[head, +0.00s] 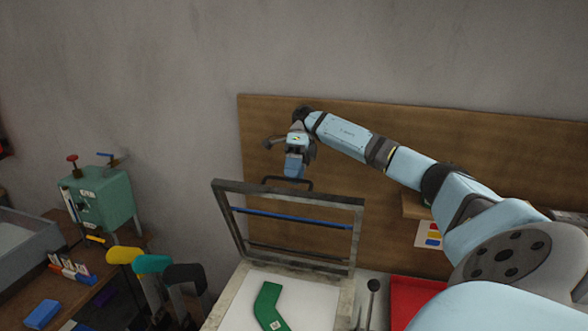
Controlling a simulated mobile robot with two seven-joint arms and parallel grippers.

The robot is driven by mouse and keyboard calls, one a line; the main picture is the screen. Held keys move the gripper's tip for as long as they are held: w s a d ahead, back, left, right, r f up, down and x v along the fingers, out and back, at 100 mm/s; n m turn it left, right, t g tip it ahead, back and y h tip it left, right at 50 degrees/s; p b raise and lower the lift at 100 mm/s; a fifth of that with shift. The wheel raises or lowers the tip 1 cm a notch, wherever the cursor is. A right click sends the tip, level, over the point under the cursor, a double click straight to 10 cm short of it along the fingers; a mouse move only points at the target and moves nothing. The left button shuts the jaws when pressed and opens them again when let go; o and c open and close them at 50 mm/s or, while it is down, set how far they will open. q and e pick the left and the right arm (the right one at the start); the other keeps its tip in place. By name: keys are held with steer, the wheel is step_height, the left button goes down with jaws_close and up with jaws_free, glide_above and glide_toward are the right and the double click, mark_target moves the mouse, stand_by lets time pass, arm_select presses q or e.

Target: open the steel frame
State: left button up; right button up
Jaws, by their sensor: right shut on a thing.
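The steel frame (288,197) stands raised above its bed, tilted up at a steep angle, with a blue bar (292,218) across its opening. A dark handle (288,179) sticks up from the frame's top edge. My right gripper (293,178) reaches in from the right and is shut on the handle, its jaws partly hidden by its own body. The pale bed (237,289) lies uncovered below the frame, with a green sock shape (269,304) lying on it. My left gripper is not in view.
A green machine (103,199) stands on the brown bench at left, near a grey bin (27,262) and a blue block (41,314). Yellow, teal and black foot-shaped forms stand left of the bed. A red tray (408,297) lies at right. A wooden board backs the station.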

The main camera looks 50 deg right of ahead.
step_height(320, 180, up, 20)
steer(key=p, duration=0.5)
steer(key=shift+p, duration=0.3)
stand_by(0.7)
